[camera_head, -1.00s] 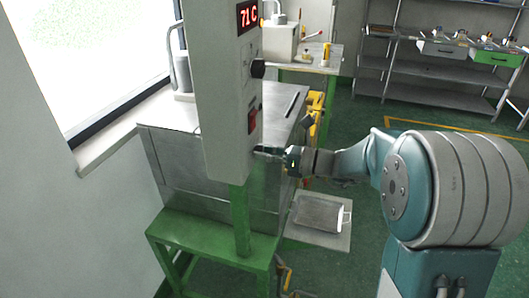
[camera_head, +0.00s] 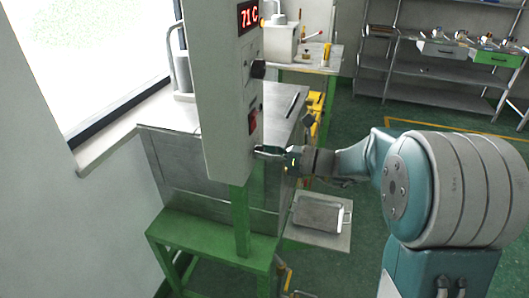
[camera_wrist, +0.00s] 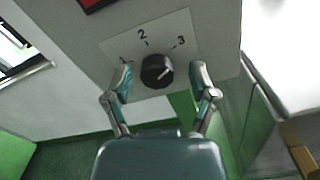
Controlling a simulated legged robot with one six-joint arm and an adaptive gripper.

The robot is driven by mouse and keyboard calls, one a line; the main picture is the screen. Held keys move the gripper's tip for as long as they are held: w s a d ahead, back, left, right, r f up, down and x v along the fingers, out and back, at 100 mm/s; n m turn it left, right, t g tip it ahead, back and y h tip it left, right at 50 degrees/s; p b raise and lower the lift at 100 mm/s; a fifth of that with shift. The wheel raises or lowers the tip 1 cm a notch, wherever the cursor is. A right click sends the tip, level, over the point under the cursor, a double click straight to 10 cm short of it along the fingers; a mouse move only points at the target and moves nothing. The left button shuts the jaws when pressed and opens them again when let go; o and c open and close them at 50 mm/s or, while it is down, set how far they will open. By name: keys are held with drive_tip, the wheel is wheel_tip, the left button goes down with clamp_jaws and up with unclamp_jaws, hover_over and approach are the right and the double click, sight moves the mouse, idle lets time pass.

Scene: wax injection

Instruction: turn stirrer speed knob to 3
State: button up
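The stirrer speed knob (camera_wrist: 157,70) is a round black knob on a pale plate (camera_wrist: 117,46) with the printed numbers 2 and 3 visible. A short light mark on the knob slants to the upper right, roughly toward the 3 side; its exact setting is hard to tell. My gripper (camera_wrist: 163,76) is open, with one finger on each side of the knob and a visible gap on both sides. In the head view my gripper (camera_head: 262,151) is at the lower end of the grey control panel (camera_head: 222,95), and the knob is hidden there.
A red switch (camera_head: 252,121) and another black knob (camera_head: 258,69) sit higher on the panel, below a red 71 C display (camera_head: 249,15). A green stand (camera_head: 205,232) and a metal tank (camera_head: 180,165) are below and behind. Open floor lies to the right.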

drive_tip(key=v, duration=1.2)
drive_tip(key=shift+a+f, duration=0.1)
drive_tip(key=shift+f, duration=0.05)
drive_tip(key=s+a+f+n+g+h, duration=0.1)
drive_tip(key=s+a+n+g+h, duration=0.25)
drive_tip(key=s+n, duration=0.35)
drive_tip(key=s+a+f+n+g+h, duration=0.1)
drive_tip(key=s+a+n+g+h, duration=0.1)
drive_tip(key=s+a+n+h, duration=0.45)
drive_tip(key=s+d+n+t+h, duration=0.4)
drive_tip(key=s+d+n+h, duration=0.2)
drive_tip(key=s+d+n, duration=0.3)
drive_tip(key=n, duration=0.3)
drive_tip(key=shift+h, duration=0.3)
